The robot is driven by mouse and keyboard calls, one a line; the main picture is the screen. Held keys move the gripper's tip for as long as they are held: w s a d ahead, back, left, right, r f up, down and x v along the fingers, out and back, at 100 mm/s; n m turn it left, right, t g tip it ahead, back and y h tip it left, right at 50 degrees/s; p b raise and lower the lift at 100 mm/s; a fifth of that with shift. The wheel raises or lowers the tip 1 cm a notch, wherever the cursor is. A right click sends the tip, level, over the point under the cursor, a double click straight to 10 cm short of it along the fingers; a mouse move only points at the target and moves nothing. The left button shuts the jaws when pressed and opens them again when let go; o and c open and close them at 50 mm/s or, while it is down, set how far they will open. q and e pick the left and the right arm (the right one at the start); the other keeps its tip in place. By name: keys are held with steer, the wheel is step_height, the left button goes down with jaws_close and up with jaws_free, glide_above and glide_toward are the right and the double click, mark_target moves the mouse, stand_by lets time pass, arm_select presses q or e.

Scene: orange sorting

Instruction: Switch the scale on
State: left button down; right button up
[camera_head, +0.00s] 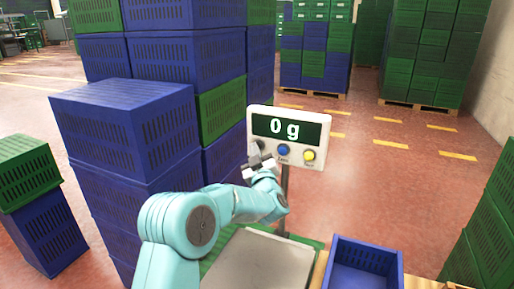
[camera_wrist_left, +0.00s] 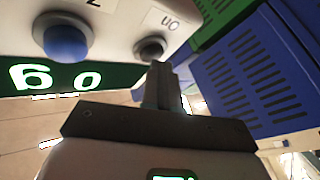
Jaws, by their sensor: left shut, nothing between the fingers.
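The scale's white display head (camera_head: 290,122) stands on a post behind the metal weighing plate (camera_head: 258,262). Its screen (camera_head: 285,130) is lit and reads "0 g". Below the screen are a blue button (camera_head: 284,150) and a yellow button (camera_head: 308,156). In the left wrist view, which is upside down, a dark button (camera_wrist_left: 150,47) marked "on" sits beside the blue button (camera_wrist_left: 66,38). My left gripper (camera_head: 256,162) is shut and empty, its fingertips (camera_wrist_left: 162,70) at the dark button. I cannot tell whether they touch it. My right gripper is not in view.
Stacked blue and green crates (camera_head: 130,125) stand close to the left of my arm. An empty-looking blue crate (camera_head: 362,266) is right of the weighing plate. Green crates (camera_head: 490,235) stand at the right edge. The floor behind the scale is open.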

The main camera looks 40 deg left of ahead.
arm_select(q)
steer(key=shift+s+d+b, duration=0.3)
steer(key=shift+s+b, duration=0.45)
steer(key=shift+s, duration=0.15)
steer(key=s+b, duration=0.1)
steer(key=s+d+b, duration=0.1)
steer(key=s, duration=0.1)
steer(key=s+b, duration=0.1)
steer(key=shift+s+d, duration=0.25)
steer(key=shift+s, duration=0.1)
stand_by(0.6)
